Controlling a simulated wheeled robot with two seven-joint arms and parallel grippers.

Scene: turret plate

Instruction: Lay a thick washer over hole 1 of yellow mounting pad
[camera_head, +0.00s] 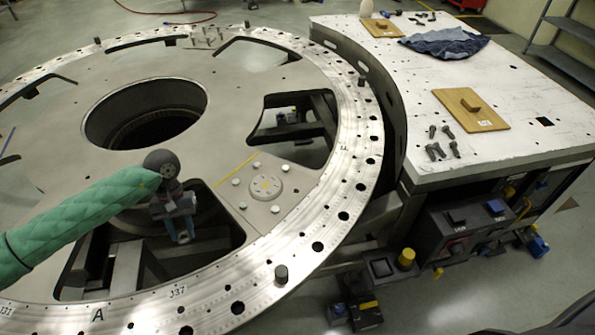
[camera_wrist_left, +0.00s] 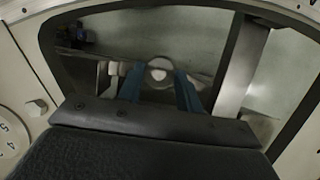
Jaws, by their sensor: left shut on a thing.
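The mounting pad (camera_head: 240,205) is a pale metal area on the turret plate with a yellow line along one edge. It carries a round numbered disc (camera_head: 266,187) with a yellow mark, ringed by several pale studs. I cannot tell which spot is hole 1. My left gripper (camera_head: 184,236) hangs left of the pad, over a dark opening in the plate. Its blue fingers are shut on a small, pale round thing, probably the thick washer (camera_wrist_left: 158,72), in the left wrist view. Part of the disc (camera_wrist_left: 10,140) shows there at the left edge. My right gripper is out of view.
A white-topped table (camera_head: 510,85) at the right holds wooden boards (camera_head: 470,110), several dark bolts (camera_head: 440,146) and a blue cloth (camera_head: 444,43). A dark peg (camera_head: 281,274) stands on the plate's holed rim. The plate has large openings, including a round one (camera_head: 146,112).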

